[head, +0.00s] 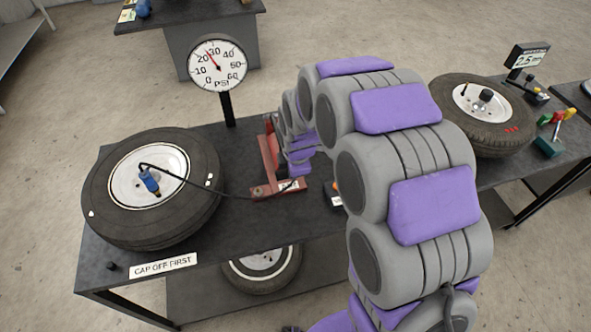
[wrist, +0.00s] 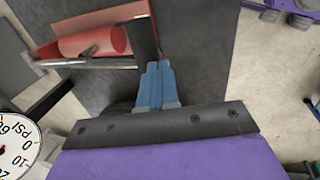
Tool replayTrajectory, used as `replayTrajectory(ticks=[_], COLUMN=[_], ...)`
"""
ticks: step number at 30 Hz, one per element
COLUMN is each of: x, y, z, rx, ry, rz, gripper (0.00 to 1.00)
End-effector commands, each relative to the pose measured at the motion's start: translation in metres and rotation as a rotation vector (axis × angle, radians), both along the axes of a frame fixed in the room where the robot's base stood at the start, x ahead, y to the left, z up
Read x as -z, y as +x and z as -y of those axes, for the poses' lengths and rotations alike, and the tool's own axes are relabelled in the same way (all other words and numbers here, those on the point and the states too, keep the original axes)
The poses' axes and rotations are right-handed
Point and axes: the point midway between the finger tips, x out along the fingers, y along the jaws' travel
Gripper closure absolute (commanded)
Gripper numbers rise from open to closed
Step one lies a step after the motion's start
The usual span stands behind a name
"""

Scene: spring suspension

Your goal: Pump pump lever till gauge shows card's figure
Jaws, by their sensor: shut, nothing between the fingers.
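The red pump (head: 272,189) stands on the dark bench, partly hidden by my arm. In the wrist view its red cylinder (wrist: 92,42) and frame show at upper left. I cannot clearly tell which part is the lever. My gripper (wrist: 153,66) is shut and empty beside the red frame; I cannot tell whether they touch. In the head view it is hidden behind my arm. The round PSI gauge (head: 217,65) has its red needle between 20 and 30. A black hose runs from the pump to a blue fitting (head: 149,180) at the left wheel (head: 95,205).
A "CAP OFF FIRST" label (head: 163,265) and a small black cap (head: 110,267) are at the bench's front left. A second wheel (head: 455,125) lies at right, near a small display (head: 529,58) with hard-to-read figures. Another wheel (head: 262,270) lies below the bench top.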

Motion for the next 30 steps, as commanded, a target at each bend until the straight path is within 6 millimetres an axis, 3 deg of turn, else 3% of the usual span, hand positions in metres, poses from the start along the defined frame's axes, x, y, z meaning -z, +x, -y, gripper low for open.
replayTrajectory(ticks=[1,3,12,18,30], x=[-0.019,-0.036,-0.093,-0.108,-0.111], y=[0.001,-0.001,-0.008,-0.010,-0.010], z=[0.000,0.000,-0.001,0.002,0.003], rx=[0.000,0.002,0.001,0.002,0.002], ry=[0.006,0.008,0.007,0.009,0.010], rz=[0.014,0.019,0.030,0.031,0.034], gripper=[1.00,1.00,1.00,1.00,1.00])
